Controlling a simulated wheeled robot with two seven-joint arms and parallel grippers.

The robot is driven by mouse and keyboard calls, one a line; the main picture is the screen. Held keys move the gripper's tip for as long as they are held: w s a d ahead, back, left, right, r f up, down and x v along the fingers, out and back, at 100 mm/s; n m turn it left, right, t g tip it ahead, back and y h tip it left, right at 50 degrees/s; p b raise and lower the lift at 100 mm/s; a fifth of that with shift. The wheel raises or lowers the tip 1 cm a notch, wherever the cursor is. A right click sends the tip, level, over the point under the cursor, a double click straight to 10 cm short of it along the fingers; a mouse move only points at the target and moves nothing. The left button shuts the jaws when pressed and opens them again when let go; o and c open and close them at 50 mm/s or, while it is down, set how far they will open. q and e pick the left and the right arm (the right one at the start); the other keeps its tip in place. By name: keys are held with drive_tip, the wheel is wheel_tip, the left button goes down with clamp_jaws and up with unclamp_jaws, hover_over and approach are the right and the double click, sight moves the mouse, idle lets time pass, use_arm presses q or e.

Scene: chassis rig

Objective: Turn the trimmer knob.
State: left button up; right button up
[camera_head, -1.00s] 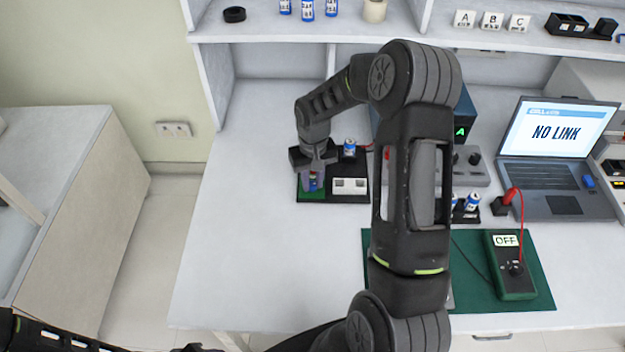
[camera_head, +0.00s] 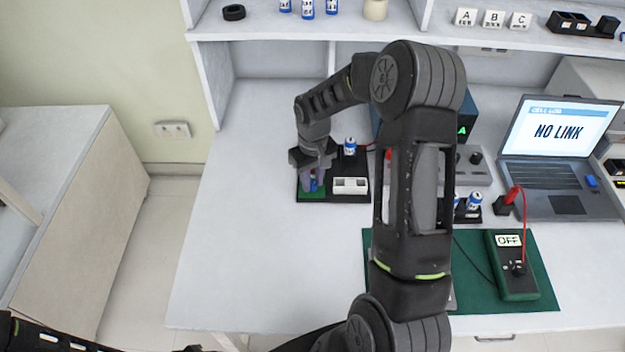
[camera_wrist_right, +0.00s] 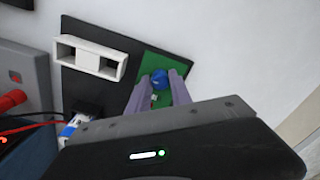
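The trimmer knob is a small blue knob (camera_wrist_right: 159,79) on the green part (camera_wrist_right: 152,62) of a black fixture, in the right wrist view. My right gripper (camera_wrist_right: 159,84) reaches down over it, with one pale finger on each side of the knob. The fingers are apart with the knob between their tips; I cannot tell whether they press on it. In the head view the right gripper (camera_head: 313,180) is over the fixture's green corner (camera_head: 310,196), and a bit of blue and red shows between the fingers. My left arm only edges in at the bottom left; its gripper is not seen.
A white two-slot block (camera_head: 350,186) and a blue-and-white cylinder (camera_head: 350,147) are on the fixture, close to the gripper. A laptop (camera_head: 556,160) reads NO LINK. A green meter (camera_head: 512,265) reads OFF. The table's front left is clear.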

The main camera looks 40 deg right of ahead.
sight(313, 182)
drive_tip(key=o, duration=0.4)
drive_tip(key=shift+r, duration=0.1)
drive_tip(key=shift+r+b, duration=0.55)
drive_tip(key=shift+r, duration=3.3)
